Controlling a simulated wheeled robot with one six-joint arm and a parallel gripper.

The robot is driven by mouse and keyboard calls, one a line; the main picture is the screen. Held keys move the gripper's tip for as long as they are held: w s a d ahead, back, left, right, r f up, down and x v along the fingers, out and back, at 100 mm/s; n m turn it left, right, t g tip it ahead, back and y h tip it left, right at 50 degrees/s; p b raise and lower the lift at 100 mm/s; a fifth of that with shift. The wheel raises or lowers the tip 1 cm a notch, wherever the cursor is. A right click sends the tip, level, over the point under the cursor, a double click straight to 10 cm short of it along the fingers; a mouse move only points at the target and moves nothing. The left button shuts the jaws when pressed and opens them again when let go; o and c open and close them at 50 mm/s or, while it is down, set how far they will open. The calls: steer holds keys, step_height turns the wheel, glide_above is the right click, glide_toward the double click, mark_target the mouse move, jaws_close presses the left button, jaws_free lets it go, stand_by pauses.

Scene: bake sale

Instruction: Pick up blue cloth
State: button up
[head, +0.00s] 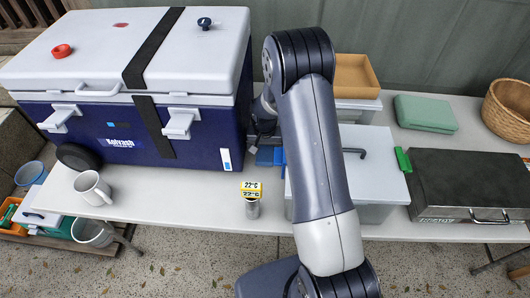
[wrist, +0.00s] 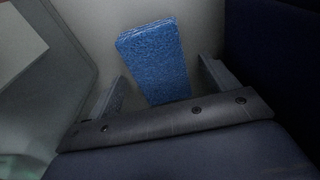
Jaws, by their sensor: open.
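The blue cloth (wrist: 155,58) is a textured blue piece lying on the pale table top, in the middle of the wrist view. In the head view a small part of the blue cloth (head: 265,156) shows in the gap between the cooler and the grey box. My gripper (wrist: 162,72) is open, with one finger on each side of the cloth and visible space on both sides. In the head view my arm hides most of the gripper. How high the fingers are above the table I cannot tell.
A large blue and white cooler (head: 185,130) stands close on the left, and a grey box (head: 378,165) close on the right, leaving a narrow gap. A small canister with a yellow 22°C label (head: 251,189) stands in front. A white mug (head: 92,187) is further left.

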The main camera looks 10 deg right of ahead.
steer(key=shift+f, duration=0.25)
steer(key=shift+c, duration=0.3)
steer(key=c, duration=1)
steer(key=shift+r, duration=0.15)
